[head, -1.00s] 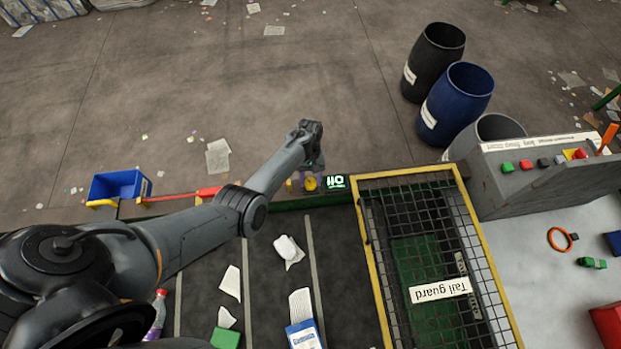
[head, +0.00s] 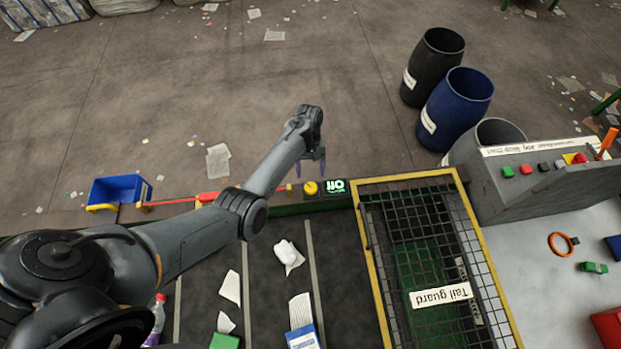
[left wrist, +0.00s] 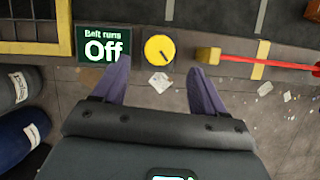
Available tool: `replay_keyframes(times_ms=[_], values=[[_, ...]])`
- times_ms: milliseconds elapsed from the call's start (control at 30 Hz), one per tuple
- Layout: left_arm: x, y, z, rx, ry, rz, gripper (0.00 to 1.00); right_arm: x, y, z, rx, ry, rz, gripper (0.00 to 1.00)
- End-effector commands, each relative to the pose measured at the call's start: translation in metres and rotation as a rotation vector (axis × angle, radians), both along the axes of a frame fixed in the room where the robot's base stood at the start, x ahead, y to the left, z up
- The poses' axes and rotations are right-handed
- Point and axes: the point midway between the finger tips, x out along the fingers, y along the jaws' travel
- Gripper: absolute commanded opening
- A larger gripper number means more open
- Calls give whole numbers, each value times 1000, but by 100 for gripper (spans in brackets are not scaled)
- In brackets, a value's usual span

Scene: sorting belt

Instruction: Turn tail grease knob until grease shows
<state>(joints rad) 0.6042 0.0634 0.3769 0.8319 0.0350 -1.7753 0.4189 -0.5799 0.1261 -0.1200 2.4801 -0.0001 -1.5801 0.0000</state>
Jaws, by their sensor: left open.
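A round yellow knob (head: 311,187) sits on the belt's far edge, beside a green display (head: 335,187). In the left wrist view the knob (left wrist: 159,49) carries a dark pointer line slanting to the lower right, and the display (left wrist: 103,50) reads "Belt runs Off". My left gripper (head: 311,167) is open and empty, just beyond the knob in the head view. In the left wrist view its purple fingers (left wrist: 158,68) are spread wide, with the knob ahead between their tips, apart from both. My right gripper is not in view.
The yellow-framed tail guard (head: 440,296) stands right of the display. A red bar (head: 180,200) runs left toward a blue bin (head: 120,188). Paper, a bottle and a carton lie on the dark belt. Barrels (head: 455,105) and a control console (head: 545,180) stand at right.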

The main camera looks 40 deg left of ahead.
Motion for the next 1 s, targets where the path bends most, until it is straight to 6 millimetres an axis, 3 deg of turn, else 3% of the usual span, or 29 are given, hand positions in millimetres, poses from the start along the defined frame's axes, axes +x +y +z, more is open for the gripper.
replay_keyframes(times_ms=[200,400,833,1000], values=[[9,9,27,1,-1,0,72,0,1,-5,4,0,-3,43],[12,11,39,0,0,0,72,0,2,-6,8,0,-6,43],[13,12,40,8,-2,20,72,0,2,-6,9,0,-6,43],[40,21,34,77,-126,94,72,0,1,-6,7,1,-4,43]])
